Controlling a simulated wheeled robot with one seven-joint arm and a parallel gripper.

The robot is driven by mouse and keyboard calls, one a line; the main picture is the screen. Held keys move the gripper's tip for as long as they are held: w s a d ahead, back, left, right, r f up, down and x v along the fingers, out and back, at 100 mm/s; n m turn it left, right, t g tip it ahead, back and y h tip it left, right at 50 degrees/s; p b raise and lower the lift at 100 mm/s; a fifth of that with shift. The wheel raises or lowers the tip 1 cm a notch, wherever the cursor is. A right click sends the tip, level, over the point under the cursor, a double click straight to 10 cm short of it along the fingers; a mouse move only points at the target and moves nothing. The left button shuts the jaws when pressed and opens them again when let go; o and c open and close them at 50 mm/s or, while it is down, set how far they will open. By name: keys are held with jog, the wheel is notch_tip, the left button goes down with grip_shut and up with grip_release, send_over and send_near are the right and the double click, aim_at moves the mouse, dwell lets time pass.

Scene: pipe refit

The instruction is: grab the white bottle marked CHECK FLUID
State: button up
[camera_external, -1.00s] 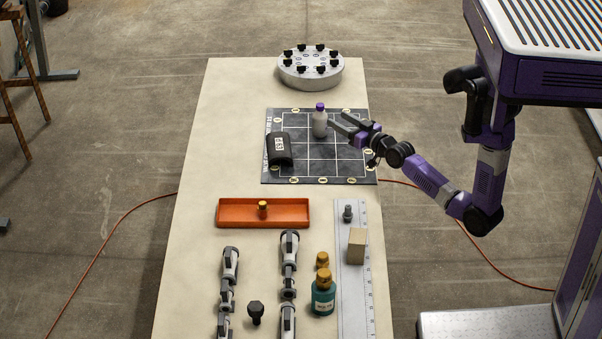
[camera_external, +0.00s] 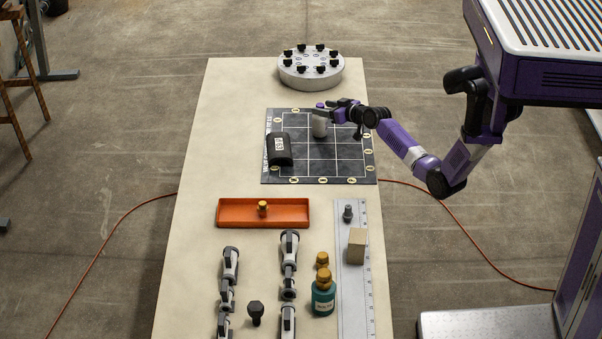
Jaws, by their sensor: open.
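I cannot tell whether the fingers touch the bottle.
A black device with a white label (camera_external: 279,149) lies left on the mat. A round flange with black bolts (camera_external: 311,72) stands behind. In front are an orange tray (camera_external: 235,212), a ruler (camera_external: 352,280), a wooden block (camera_external: 357,246), a teal bottle (camera_external: 323,295) and valve parts (camera_external: 230,265).

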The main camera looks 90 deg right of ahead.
jog(key=shift+a+p+x, duration=0.25)
jog(key=shift+p+x, duration=0.05)
jog(key=shift+x, duration=2.25)
jog(key=shift+w+f, duration=0.15)
grip_shut()
